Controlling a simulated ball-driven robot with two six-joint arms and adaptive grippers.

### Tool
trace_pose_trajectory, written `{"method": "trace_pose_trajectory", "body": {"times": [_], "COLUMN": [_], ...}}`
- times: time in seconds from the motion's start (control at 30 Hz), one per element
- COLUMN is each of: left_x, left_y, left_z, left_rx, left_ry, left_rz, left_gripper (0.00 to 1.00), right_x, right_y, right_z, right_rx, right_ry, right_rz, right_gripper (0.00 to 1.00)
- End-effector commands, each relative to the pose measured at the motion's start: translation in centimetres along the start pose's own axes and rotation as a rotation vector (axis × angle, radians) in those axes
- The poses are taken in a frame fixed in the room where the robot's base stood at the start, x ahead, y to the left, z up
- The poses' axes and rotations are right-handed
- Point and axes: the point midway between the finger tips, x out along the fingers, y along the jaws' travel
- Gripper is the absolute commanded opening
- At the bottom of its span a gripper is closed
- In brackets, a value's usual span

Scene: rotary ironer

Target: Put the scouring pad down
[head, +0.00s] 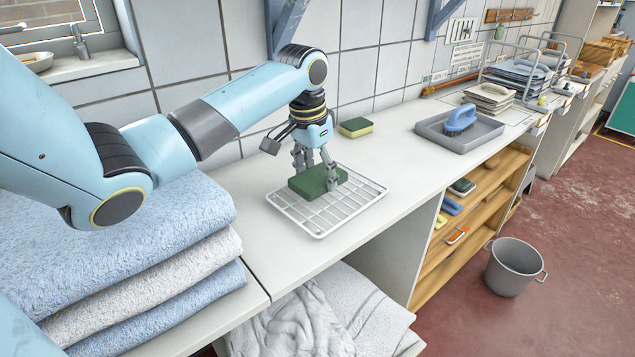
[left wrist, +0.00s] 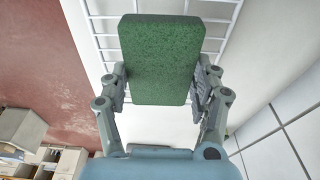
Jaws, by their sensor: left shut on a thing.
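The green scouring pad (head: 310,184) is between the fingers of my left gripper (head: 316,172), at the white wire rack (head: 352,208) on the counter. In the left wrist view the pad (left wrist: 160,58) fills the middle, with a finger of my left gripper (left wrist: 160,90) shut on each side of it. The rack (left wrist: 105,28) shows behind the pad. The pad looks flat and very low over the rack; I cannot tell whether it touches the bars. My right gripper is not in view.
A yellow and green sponge (head: 356,127) lies behind the rack by the wall. A grey tray (head: 430,127) with a blue brush (head: 460,118) stands farther right. Folded towels (head: 120,240) are stacked at the left. A grey bucket (head: 512,268) is on the floor. The counter right of the rack is clear.

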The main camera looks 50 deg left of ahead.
Motion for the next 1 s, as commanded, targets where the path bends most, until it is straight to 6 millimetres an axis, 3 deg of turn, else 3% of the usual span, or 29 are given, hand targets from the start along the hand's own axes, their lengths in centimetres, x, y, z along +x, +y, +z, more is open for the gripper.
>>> {"method": "trace_pose_trajectory", "body": {"times": [0.2,0.57,0.6,0.77,1.0], "left_x": [3.2,3.6,3.7,3.7,3.7], "left_y": [0.1,0.0,0.0,0.0,0.0], "left_z": [0.6,0.6,0.6,0.6,0.6], "left_rx": [-0.001,-0.001,-0.001,-0.001,-0.001], "left_ry": [-0.003,-0.002,-0.001,-0.001,-0.002], "left_rz": [0.002,0.0,-0.001,-0.001,0.0], "left_gripper": [0.38,0.38,0.65,0.86,0.87], "right_x": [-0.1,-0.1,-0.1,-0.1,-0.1], "right_y": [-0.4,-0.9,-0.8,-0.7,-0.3], "right_z": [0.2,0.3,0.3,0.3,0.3], "right_rx": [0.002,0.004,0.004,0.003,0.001], "right_ry": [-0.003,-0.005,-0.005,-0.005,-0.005], "right_rz": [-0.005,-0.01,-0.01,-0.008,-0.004], "right_gripper": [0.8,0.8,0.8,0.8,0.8]}}
